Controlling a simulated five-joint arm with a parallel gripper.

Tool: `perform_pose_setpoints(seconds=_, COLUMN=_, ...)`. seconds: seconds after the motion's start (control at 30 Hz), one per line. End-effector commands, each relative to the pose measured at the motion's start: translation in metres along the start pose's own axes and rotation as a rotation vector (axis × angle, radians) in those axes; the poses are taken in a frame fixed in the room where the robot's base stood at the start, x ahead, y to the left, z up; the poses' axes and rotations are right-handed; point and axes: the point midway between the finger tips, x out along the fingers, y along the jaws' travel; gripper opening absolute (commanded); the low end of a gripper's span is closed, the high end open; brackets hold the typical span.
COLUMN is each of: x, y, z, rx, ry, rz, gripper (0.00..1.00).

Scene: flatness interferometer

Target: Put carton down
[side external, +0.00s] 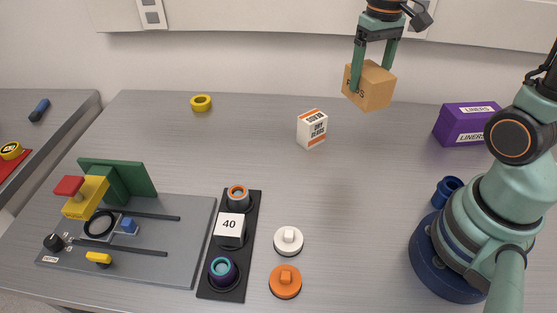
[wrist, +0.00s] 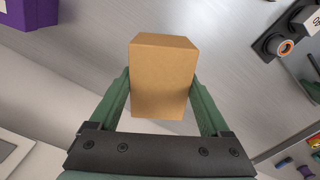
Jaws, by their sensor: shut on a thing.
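A tan cardboard carton (side external: 374,87) with dark lettering, partly covered by a finger, is held up in the air above the back of the table. My gripper (side external: 372,72) is shut on it, one finger on each side. In the wrist view the carton (wrist: 162,78) sits between the two green fingers of my gripper (wrist: 160,100), and its plain faces show. The carton is clear of the table (side external: 360,165) and looks slightly tilted in the side view.
A white box with orange edges (side external: 312,129) stands left of the carton. A purple LINERS box (side external: 464,125) stands to the right. A yellow ring (side external: 201,103) lies at the back left. White (side external: 288,240) and orange (side external: 285,281) knobbed discs lie in front. The middle of the table is bare.

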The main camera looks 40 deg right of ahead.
Motion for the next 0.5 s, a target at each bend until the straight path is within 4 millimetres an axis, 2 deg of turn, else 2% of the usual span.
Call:
perform_pose_setpoints(seconds=0.03, x=0.004, y=-0.018, z=0.001, rx=-0.061, ry=-0.003, rz=0.000, gripper=0.23)
perform_pose_setpoints(seconds=0.2, x=0.013, y=-0.055, z=0.005, rx=-0.201, ry=-0.002, rz=0.000, gripper=0.23)
perform_pose_setpoints(seconds=0.33, x=0.016, y=-0.069, z=0.007, rx=-0.251, ry=-0.001, rz=0.000, gripper=0.23)
perform_pose_setpoints(seconds=0.5, x=0.017, y=-0.072, z=0.008, rx=-0.265, ry=0.000, rz=0.000, gripper=0.23)
